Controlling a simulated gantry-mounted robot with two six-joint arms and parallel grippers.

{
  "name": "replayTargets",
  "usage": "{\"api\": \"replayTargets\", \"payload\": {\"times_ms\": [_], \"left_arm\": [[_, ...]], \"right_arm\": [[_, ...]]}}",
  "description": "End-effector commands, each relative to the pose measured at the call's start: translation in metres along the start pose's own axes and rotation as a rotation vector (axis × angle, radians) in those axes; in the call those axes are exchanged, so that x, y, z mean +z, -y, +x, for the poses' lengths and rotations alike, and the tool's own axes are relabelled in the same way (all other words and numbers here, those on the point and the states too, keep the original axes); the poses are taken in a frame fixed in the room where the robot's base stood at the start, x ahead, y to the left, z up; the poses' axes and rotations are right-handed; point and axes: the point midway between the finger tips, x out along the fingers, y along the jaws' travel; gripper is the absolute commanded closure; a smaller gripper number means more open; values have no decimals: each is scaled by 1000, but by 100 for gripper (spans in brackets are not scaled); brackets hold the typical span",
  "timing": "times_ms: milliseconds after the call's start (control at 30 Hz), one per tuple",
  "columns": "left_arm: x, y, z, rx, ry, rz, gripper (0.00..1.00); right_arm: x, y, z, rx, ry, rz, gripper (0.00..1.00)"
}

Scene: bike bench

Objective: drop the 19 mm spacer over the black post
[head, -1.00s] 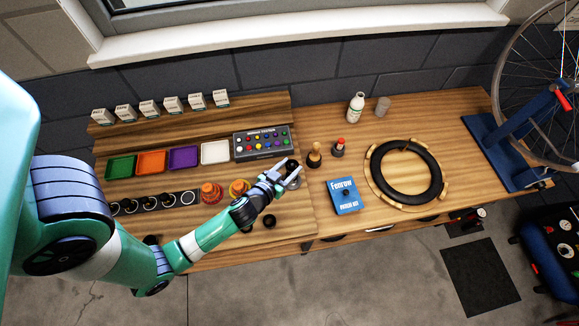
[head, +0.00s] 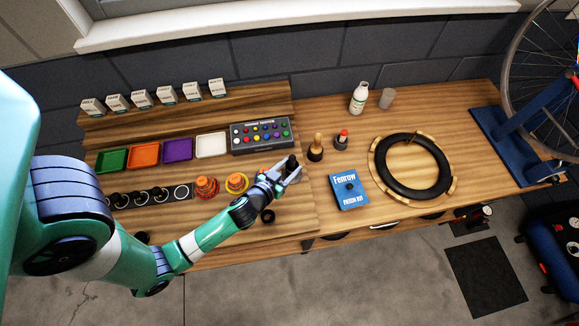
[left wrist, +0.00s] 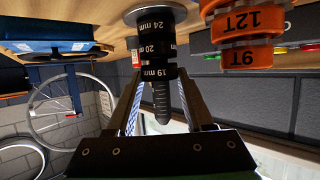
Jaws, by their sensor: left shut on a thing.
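The black post (left wrist: 163,112) stands on a round silver base, shown upside down in the left wrist view. Black spacers marked 24 mm (left wrist: 154,22) and 20 mm (left wrist: 157,48) are stacked around it at the base. The 19 mm spacer (left wrist: 159,74) is around the post, against or very close to the 20 mm one; the post's tip sticks out past it. My left gripper (left wrist: 160,80) is shut on the 19 mm spacer. In the head view my left gripper (head: 284,177) is at the post (head: 291,161), its fingers partly hiding the stack. My right gripper is not in view.
Red-orange (head: 206,188) and yellow-orange (head: 236,184) sprocket stacks stand left of my gripper. A loose black ring (head: 268,216) lies in front. A button box (head: 261,134) is behind; a blue patch kit (head: 348,191) and a black tyre ring (head: 440,160) are to the right.

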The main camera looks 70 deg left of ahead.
Motion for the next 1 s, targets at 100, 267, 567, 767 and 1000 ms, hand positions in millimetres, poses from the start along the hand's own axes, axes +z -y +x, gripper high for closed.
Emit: {"api": "replayTargets", "payload": {"times_ms": [100,267,567,767,1000], "left_arm": [[2,0,1,0,0,0,100],[2,0,1,0,0,0,100],[2,0,1,0,0,0,13],[2,0,1,0,0,0,13],[4,-1,-18,2,1,2,13]], "right_arm": [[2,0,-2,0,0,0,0],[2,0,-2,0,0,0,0],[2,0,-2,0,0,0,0],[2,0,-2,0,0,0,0],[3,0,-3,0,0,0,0]]}}
